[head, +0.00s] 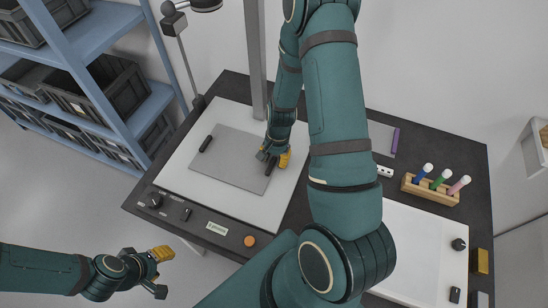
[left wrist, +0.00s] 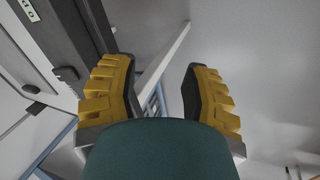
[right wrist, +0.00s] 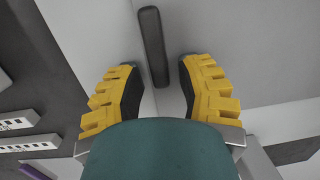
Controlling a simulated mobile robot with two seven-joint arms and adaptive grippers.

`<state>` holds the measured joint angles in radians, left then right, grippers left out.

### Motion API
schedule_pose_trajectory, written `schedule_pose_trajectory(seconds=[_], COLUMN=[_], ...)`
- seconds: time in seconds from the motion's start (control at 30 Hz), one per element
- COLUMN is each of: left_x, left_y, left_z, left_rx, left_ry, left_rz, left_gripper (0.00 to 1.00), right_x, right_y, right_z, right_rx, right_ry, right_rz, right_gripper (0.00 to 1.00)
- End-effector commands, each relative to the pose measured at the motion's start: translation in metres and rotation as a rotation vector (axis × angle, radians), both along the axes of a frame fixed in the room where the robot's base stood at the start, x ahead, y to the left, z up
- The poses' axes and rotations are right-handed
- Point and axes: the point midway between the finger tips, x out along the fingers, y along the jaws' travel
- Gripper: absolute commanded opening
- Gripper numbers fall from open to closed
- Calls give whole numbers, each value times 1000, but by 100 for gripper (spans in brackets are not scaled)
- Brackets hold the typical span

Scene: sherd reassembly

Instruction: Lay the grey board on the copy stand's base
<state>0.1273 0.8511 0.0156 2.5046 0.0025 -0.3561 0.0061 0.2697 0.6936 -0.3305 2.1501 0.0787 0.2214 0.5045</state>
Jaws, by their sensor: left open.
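The grey board (head: 232,157) lies flat on the white base (head: 188,183) of the copy stand, below the upright column (head: 256,60). It has a dark handle near its left edge (head: 205,144) and another dark handle (right wrist: 153,48) near its right edge. My right gripper (head: 276,163) is at the right handle. In the right wrist view its fingers are apart, with that handle ahead and between them; I see no finger clearly touching it. My left gripper (head: 164,272) is open and empty, apart from the board, in front of the desk.
My right arm hides the desk's middle. A wooden holder (head: 430,189) with several coloured markers, a purple stick (head: 395,140) and a white panel (head: 415,235) are at right. A lamp (head: 174,22) stands behind the base. Blue shelving (head: 105,75) is at left.

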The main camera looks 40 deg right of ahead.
Motion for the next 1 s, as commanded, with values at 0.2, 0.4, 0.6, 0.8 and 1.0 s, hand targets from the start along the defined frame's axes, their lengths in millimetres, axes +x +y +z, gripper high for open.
schedule_pose_trajectory(seconds=[0.2, 0.4, 0.6, 0.8, 1.0], left_x=[1, 4, 7, 10, 10], left_y=[0, 1, 1, 2, 2], left_z=[4, 14, 23, 29, 30], left_rx=[0, 2, 4, 5, 5], left_ry=[-2, -9, -16, -21, -23], left_rz=[2, 7, 13, 17, 18], left_gripper=[47, 47, 47, 47, 47], right_x=[0, 1, 1, 1, 1], right_y=[-1, -6, -11, -15, -16], right_z=[10, 48, 88, 114, 122], right_rx=[0, -2, -1, 0, 0], right_ry=[-1, -5, -4, -1, 0], right_rz=[0, 0, 1, 0, 1], right_gripper=[35, 35, 35, 35, 35])
